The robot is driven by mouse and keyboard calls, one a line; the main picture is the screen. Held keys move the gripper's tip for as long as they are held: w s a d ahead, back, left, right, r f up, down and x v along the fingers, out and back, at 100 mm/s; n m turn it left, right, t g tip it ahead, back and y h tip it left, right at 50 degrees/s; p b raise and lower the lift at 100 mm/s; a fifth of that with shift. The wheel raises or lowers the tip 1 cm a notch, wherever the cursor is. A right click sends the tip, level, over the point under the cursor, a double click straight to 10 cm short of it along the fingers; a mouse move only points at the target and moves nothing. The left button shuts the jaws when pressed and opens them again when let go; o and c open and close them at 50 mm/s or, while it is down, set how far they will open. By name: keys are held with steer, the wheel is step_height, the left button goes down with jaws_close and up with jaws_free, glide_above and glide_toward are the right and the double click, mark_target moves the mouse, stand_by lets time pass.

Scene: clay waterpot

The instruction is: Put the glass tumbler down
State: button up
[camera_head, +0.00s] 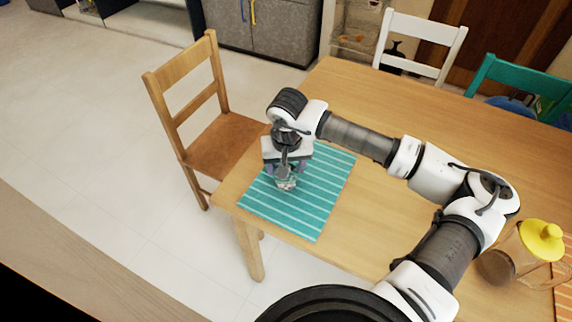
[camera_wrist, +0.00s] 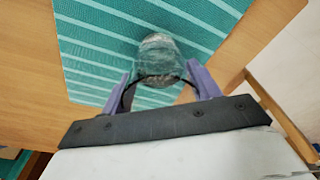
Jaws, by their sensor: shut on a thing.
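The glass tumbler (camera_wrist: 158,58) is clear and sits between my gripper's two purple fingers in the wrist view. In the head view the tumbler (camera_head: 287,183) shows just below my gripper (camera_head: 286,172), partly hidden by it. My gripper is shut on the tumbler, and its fingers also show in the wrist view (camera_wrist: 165,88). The tumbler is over the teal striped placemat (camera_head: 322,195), near the mat's left side. I cannot tell whether its base touches the mat.
The wooden table (camera_head: 375,205) is bare around the mat. A wooden chair (camera_head: 213,140) is at the table's left edge. White (camera_head: 421,40) and green (camera_head: 520,80) chairs stand behind.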

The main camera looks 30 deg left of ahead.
steer(key=o, duration=1.2)
steer(key=shift+c, duration=0.2)
steer(key=shift+r+p, duration=0.2)
steer(key=shift+p, duration=0.2)
step_height(320, 180, up, 12)
steer(key=s+b, duration=0.1)
steer(key=b, duration=0.1)
steer(key=shift+d, duration=0.4)
steer(key=shift+s+f, duration=0.15)
